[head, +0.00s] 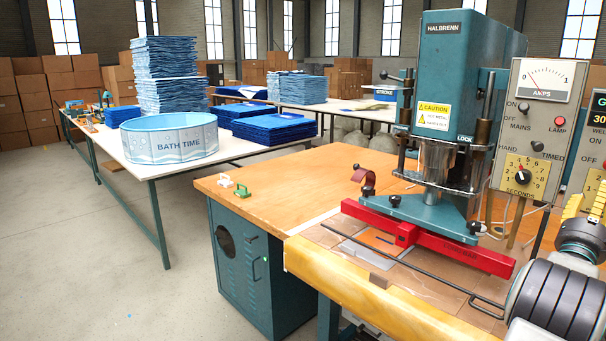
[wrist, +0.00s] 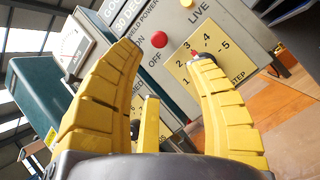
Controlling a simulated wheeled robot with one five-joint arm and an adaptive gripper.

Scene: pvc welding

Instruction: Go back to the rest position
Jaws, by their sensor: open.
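My gripper (wrist: 165,55) is open, with its two ribbed yellow fingers spread and nothing between them. In the wrist view the fingers frame the grey control box (wrist: 176,17), and the right fingertip overlaps the knob of its yellow step dial (wrist: 178,76). I cannot tell whether they touch. In the head view my gripper (head: 597,200) is at the right edge, in front of the control box (head: 598,105) and partly cut off by the frame.
The teal welding press (head: 448,80) with its red bar (head: 425,237) stands on the wooden workbench (head: 270,190). A timer box (head: 540,100) is beside it. A long table (head: 150,172) at left carries a round blue pool (head: 170,140) and blue stacks. Floor at left is clear.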

